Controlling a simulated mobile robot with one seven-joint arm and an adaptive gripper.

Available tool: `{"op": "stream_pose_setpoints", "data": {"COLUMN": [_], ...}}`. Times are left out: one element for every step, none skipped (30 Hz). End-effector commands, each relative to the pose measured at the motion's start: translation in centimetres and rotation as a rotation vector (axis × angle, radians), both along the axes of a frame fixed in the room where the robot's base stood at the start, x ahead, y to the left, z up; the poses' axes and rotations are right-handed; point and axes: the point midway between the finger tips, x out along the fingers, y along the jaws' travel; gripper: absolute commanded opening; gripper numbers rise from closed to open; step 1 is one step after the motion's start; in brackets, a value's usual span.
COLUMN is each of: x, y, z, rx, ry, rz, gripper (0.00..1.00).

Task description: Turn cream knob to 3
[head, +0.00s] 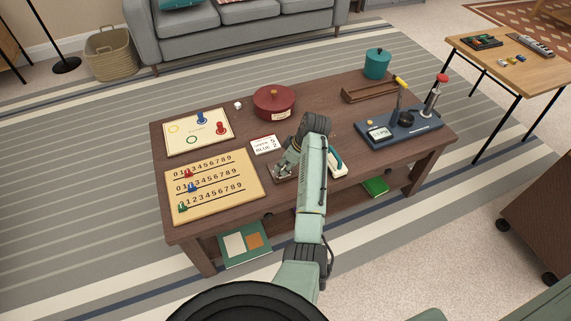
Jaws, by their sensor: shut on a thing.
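My gripper (283,172) points down at a low brown panel (281,181) near the front middle of the dark wooden table. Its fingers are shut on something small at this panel. The fingers and my arm hide what they hold, so I cannot make out a cream knob or any numbers there. A small yellowish knob (369,123) shows on the blue device (408,130) at the right, away from my gripper.
Left of my gripper lie a number board (215,205) with coloured pieces and a white card (264,147). A red lidded pot (274,102) stands behind. A white object with a teal handle (338,168) is close on the right. A teal pot (377,64) stands at the back.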

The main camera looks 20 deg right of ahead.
Motion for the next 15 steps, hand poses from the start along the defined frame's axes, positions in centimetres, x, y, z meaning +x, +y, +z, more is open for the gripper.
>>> {"op": "stream_pose_setpoints", "data": {"x": [-0.01,-0.01,-0.01,-0.01,-0.01,-0.01,-0.01,-0.01,-0.01,-0.01,-0.01,-0.02,-0.02,-0.03,-0.03], "y": [-0.01,-0.01,0.01,0.01,0.01,0.0,0.0,0.01,0.01,0.01,0.01,0.03,0.03,0.06,0.08], "z": [0.02,0.02,0.02,0.02,0.02,0.02,0.02,0.02,0.03,0.03,0.05,0.07,0.09,0.12,0.16], "rx": [0.0,0.0,0.0,0.0,0.0,0.0,0.0,0.0,0.0,0.001,0.0,0.001,0.0,0.001,0.001], "ry": [0.0,0.0,0.0,0.0,0.0,0.0,0.0,0.0,0.0,0.001,0.0,0.001,0.0,0.001,0.0], "rz": [0.0,0.0,0.0,0.0,0.0,0.0,0.0,0.0,-0.001,-0.002,-0.003,-0.007,-0.012,-0.018,-0.028], "gripper": [0.13,0.11,0.08,0.06,0.04,0.02,0.0,0.0,0.0,0.0,0.0,0.0,0.0,0.0,0.0]}}
